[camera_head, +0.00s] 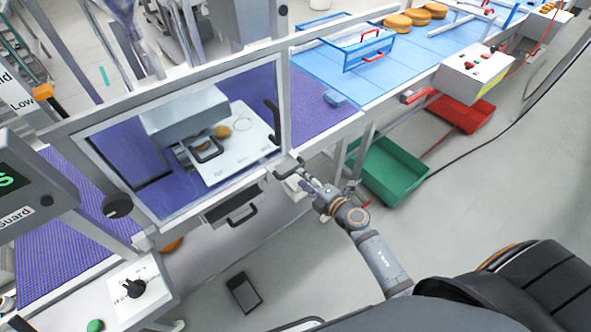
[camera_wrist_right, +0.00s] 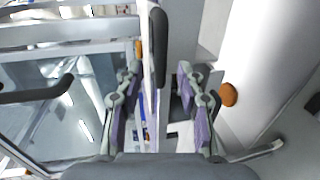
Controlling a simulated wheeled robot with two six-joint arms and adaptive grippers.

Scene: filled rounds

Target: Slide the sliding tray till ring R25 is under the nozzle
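The sliding tray (camera_head: 238,160) is a white plate behind the clear guard (camera_head: 185,140). It carries a round orange-brown item (camera_head: 222,131) and a faint ring outline (camera_head: 242,124); no ring label is readable. A black handle (camera_head: 207,151) stands at the tray's left part. A grey housing (camera_head: 185,118) overhangs the tray's back left, and the nozzle itself is not distinguishable. My right gripper (camera_head: 298,178) is outside the guard at its lower right corner. In the right wrist view, its fingers (camera_wrist_right: 159,75) are apart, with a dark upright bar (camera_wrist_right: 158,45) just beyond them. My left gripper is out of view.
A black guard handle (camera_head: 271,120) is on the frame's right side. A drawer (camera_head: 232,205) sits below the guard. A green bin (camera_head: 388,172) and a red bin (camera_head: 462,113) stand on the floor at right. A blue belt (camera_head: 400,62) carries a blue-framed gate.

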